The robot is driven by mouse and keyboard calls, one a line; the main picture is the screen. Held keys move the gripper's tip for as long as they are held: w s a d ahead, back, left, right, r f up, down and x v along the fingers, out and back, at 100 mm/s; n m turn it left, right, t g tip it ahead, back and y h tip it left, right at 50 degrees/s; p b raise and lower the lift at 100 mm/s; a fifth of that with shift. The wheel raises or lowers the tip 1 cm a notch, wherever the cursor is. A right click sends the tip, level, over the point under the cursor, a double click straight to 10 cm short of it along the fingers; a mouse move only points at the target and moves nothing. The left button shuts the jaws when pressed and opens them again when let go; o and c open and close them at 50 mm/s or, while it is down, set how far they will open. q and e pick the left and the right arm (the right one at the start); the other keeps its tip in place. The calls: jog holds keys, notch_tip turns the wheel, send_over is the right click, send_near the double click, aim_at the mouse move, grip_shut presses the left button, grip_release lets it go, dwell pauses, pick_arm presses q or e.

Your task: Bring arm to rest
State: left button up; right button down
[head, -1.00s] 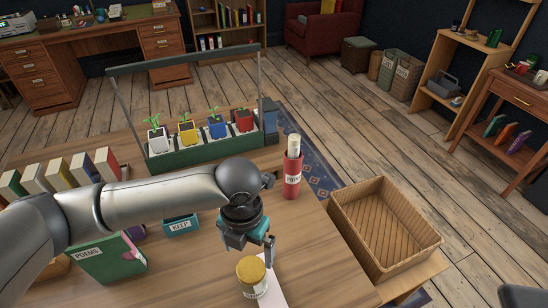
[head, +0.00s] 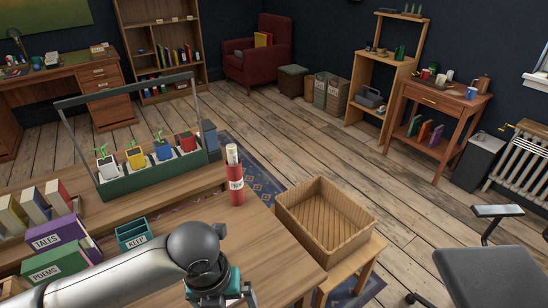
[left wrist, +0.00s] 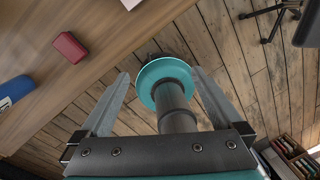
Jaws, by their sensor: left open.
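My left arm (head: 120,278) comes in from the bottom left of the head view, over the wooden table. Its gripper is at the bottom edge there, mostly cut off by the frame. In the left wrist view the left gripper (left wrist: 160,73) has its two fingers spread apart, with nothing clasped between them. A teal disc and grey cylinder show beyond the fingers, and I take them for parts of my own body. My right gripper is in neither view.
The table (head: 278,262) holds a red cylinder (head: 236,191), a green planter rack (head: 150,181), a teal KEEP box (head: 133,235) and books (head: 62,232). A wicker basket (head: 340,251) stands right of the table. A red block (left wrist: 69,47) lies on wood in the wrist view.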

pick_arm(q)
jog(key=s+d+n+t+h, duration=0.25)
jog(key=d+n, duration=0.25)
jog(key=n, duration=0.7)
jog(key=s+a+f+n+y, duration=0.15)
jog(key=s+a+n, duration=0.35)
jog(key=n, duration=0.6)
jog(key=s+a+f+n+y, duration=0.1)
jog(key=s+a+n+y, duration=0.1)
jog(key=a+n, duration=0.65)
notch_tip(320, 180, down, 21)
jog(key=s+n, duration=0.2)
jog(key=s+a+f+g, duration=0.1)
jog(key=s+f+g, duration=0.1)
jog(key=s+f, duration=1.2)
jog(key=shift+s+a+f+m, duration=0.15)
jog(key=shift+s+a+m, duration=0.25)
jog(key=shift+s, duration=0.2)
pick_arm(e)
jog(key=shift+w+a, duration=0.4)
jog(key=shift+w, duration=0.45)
